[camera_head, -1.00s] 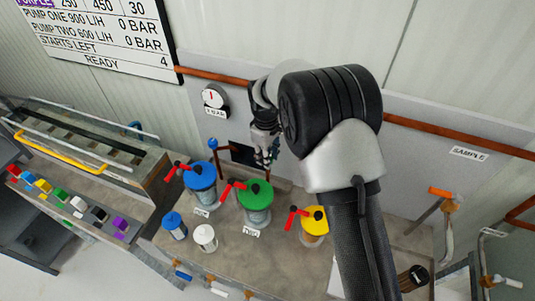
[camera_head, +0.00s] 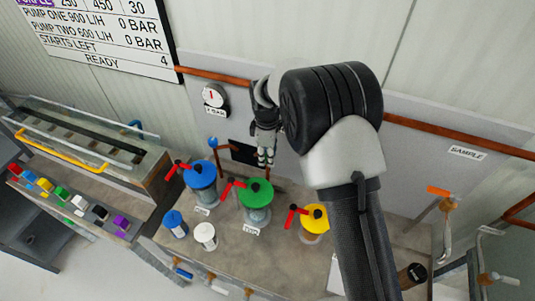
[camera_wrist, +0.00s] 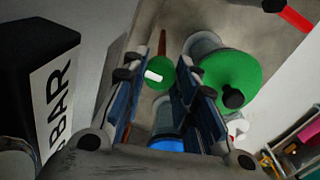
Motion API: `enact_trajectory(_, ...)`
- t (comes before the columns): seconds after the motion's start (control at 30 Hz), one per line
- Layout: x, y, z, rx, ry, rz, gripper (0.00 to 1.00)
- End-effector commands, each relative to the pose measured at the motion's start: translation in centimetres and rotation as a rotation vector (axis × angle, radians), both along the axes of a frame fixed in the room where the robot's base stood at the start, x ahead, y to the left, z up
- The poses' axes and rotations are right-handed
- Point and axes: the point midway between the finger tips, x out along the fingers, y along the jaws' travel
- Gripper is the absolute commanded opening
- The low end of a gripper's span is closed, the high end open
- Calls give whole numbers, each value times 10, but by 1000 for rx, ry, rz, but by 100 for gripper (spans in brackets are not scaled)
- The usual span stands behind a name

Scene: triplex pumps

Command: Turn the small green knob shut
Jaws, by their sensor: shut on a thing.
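The small green knob (camera_wrist: 158,72), with a white mark on it, shows between my fingertips in the wrist view. My gripper (camera_wrist: 160,80) is shut on it, with one dark blue finger pad on each side. In the head view my gripper (camera_head: 265,162) points down in front of the grey back panel, behind the large green-lidded pump vessel. The small knob is hidden behind my fingers there. The large green lid (camera_head: 256,194) with a black cap is a separate thing; it also shows right of my fingers in the wrist view (camera_wrist: 225,75).
Blue-lidded (camera_head: 200,174) and yellow-lidded (camera_head: 314,218) vessels with red handles flank the green one. A small blue knob (camera_head: 213,142) stands on a pipe left of my gripper. A gauge (camera_head: 214,96) hangs on the panel. Blue (camera_head: 174,222) and white (camera_head: 205,234) pots stand in front.

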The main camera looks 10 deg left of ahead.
Motion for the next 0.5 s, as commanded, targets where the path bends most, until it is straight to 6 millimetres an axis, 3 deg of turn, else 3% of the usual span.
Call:
enact_trajectory(0.2,0,0,0,1,0,0,3)
enact_trajectory(0.23,0,0,0,1,0,0,28)
enact_trajectory(0.5,0,0,0,0,0,-1,46)
